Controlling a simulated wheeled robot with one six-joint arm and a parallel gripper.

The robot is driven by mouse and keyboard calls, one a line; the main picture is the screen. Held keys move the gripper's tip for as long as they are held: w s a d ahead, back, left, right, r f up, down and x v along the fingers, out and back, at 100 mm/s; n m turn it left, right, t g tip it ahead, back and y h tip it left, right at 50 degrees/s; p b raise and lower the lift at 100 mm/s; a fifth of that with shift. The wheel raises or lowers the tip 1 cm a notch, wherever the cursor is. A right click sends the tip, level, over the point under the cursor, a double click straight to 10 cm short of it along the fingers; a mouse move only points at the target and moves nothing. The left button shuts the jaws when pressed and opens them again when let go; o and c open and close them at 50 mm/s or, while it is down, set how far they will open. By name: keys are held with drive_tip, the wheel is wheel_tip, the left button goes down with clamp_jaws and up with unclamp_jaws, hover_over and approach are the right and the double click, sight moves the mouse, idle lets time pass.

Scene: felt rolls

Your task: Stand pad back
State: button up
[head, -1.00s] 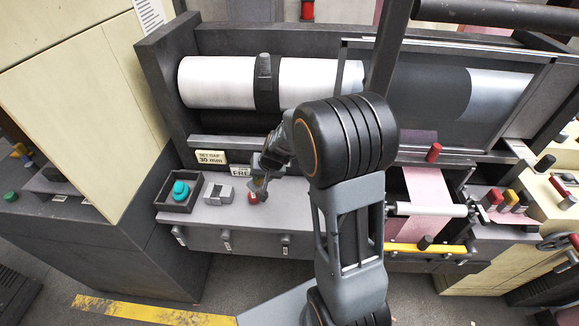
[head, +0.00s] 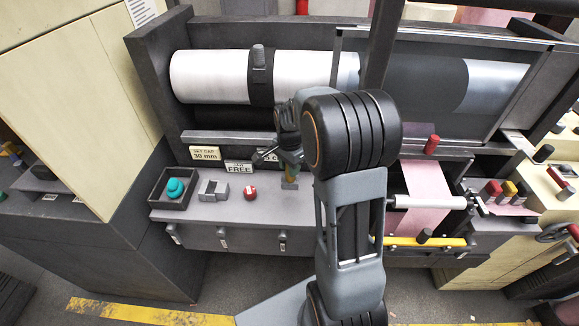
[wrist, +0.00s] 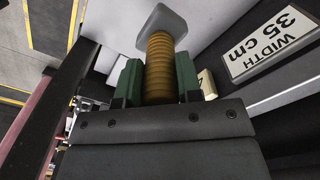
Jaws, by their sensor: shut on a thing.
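The pad (wrist: 160,68), a ribbed brass-coloured stem with a grey block-shaped end, is between the two green fingers of my gripper (wrist: 158,84) in the wrist view. My gripper is shut on its stem, and the grey end sticks out past the fingertips. In the head view the pad (head: 289,184) shows small and tilted little, over the right part of the grey shelf (head: 330,203). I cannot tell whether it touches the shelf. A grey slotted block (head: 213,191) stands on the shelf, well to the left of my gripper.
A red knob-like piece (head: 250,192) stands between the slotted block and my gripper. A dark tray (head: 160,200) holds a teal piece (head: 175,188). Label plates (head: 205,153) and a large white roll (head: 210,77) are behind. Bare shelf lies between the red piece and my gripper.

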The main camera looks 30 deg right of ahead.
sight(289, 181)
drive_tip(key=shift+f+b, duration=2.15)
drive_tip(key=shift+f, duration=0.8)
drive_tip(key=shift+a+f+b, duration=0.1)
drive_tip(key=shift+f+b, duration=0.25)
drive_tip(key=shift+f, duration=0.2)
drive_tip(key=o, duration=1)
wheel_tip(289, 181, up, 14)
